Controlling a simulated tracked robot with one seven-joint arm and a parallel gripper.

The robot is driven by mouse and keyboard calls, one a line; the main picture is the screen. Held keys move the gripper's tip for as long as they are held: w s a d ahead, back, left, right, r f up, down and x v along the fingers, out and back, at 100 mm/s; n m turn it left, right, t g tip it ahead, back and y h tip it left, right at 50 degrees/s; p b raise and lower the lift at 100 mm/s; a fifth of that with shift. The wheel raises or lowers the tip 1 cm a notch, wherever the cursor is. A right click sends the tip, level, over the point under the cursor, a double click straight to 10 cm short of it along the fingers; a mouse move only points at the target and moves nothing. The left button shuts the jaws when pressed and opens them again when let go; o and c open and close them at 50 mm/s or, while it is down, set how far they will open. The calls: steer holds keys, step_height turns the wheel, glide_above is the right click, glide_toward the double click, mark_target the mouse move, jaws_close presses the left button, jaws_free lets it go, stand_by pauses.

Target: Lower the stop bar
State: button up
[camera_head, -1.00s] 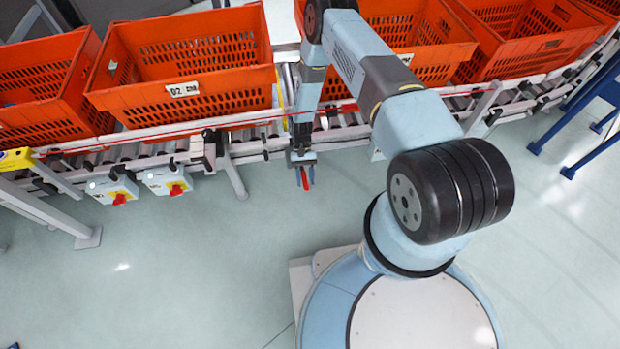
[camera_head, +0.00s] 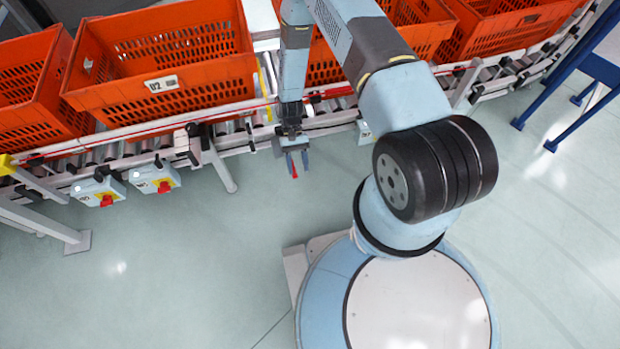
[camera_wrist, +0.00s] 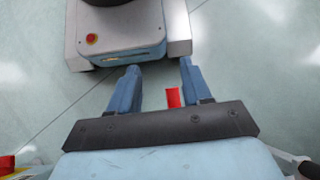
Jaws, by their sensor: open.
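My gripper (camera_head: 298,168) is at the front edge of the roller conveyor (camera_head: 340,118), pointing down with its two blue fingers apart. In the wrist view my gripper (camera_wrist: 160,68) is open. A red piece like a handle (camera_wrist: 174,97) shows between the fingers, nearer the right one, with a gap on its left. It also shows in the head view as a small red strip (camera_head: 294,170) at the fingers. Its attachment is hidden. A thin yellow strip (camera_head: 262,82) stands beside the tote left of my arm; I cannot tell whether it is the stop bar.
An orange tote marked 02 (camera_head: 160,88) sits on the conveyor, with other orange totes on both sides. Two switch boxes (camera_head: 98,190) (camera_head: 155,177) with red knobs hang at the conveyor's front left. A blue frame (camera_head: 560,95) stands at right. The floor in front is clear.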

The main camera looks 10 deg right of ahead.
steer(key=s+d+r, duration=0.2)
steer(key=s+r, duration=0.2)
steer(key=s, duration=0.4)
steer(key=shift+s+d, duration=0.2)
steer(key=shift+s, duration=0.2)
